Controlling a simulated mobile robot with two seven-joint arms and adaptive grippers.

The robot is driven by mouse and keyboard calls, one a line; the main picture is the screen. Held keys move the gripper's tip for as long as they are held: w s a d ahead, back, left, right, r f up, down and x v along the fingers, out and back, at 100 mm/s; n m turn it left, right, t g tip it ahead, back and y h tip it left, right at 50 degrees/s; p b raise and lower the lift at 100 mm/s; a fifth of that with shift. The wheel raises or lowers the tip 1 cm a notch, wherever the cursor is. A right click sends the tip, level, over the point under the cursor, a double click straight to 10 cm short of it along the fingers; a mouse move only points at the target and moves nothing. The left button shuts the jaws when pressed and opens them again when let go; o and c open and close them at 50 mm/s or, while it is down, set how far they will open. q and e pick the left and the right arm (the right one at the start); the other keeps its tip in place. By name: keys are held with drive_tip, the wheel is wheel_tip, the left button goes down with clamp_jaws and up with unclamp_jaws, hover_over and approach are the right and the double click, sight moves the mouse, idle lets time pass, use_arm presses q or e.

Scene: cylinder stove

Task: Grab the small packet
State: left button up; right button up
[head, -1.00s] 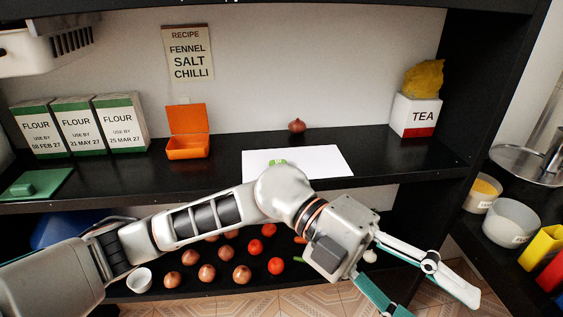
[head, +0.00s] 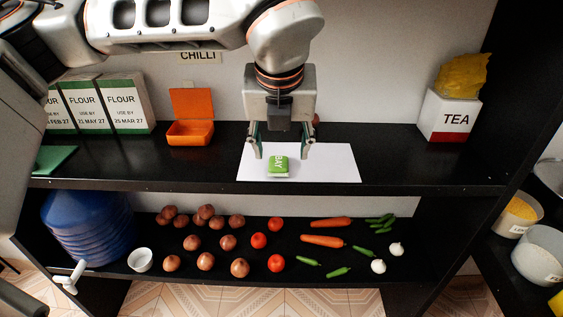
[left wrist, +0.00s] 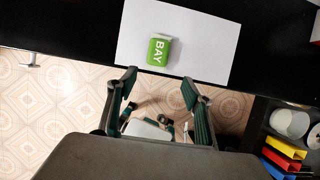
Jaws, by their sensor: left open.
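The small packet (head: 278,166) is green and white with "BAY" on it. It lies on a white sheet (head: 330,168) on the black shelf, and it also shows in the left wrist view (left wrist: 159,50). My left gripper (head: 281,155) is open and empty, pointing down over the sheet at the packet. In the left wrist view its two fingers (left wrist: 158,80) stand apart, with the packet ahead of the gap between them. My right gripper is not in view.
An orange open box (head: 190,132) and flour packs (head: 125,105) stand left on the shelf. A tea box (head: 448,117) stands right. An onion is partly hidden behind my gripper. Vegetables such as carrots (head: 323,241) lie on the lower shelf.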

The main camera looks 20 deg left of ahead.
sight(278, 167)
use_arm(q)
drive_tip(key=shift+a+x, duration=0.15)
drive_tip(key=shift+x, duration=1.1)
drive_tip(key=shift+a+x, duration=0.2)
drive_tip(key=shift+x, duration=1.1)
drive_tip(key=shift+a+x, duration=0.15)
drive_tip(key=shift+x, duration=1.1)
drive_tip(key=shift+w+r, duration=0.15)
drive_tip(key=shift+w, duration=0.05)
drive_tip(key=c, duration=0.9)
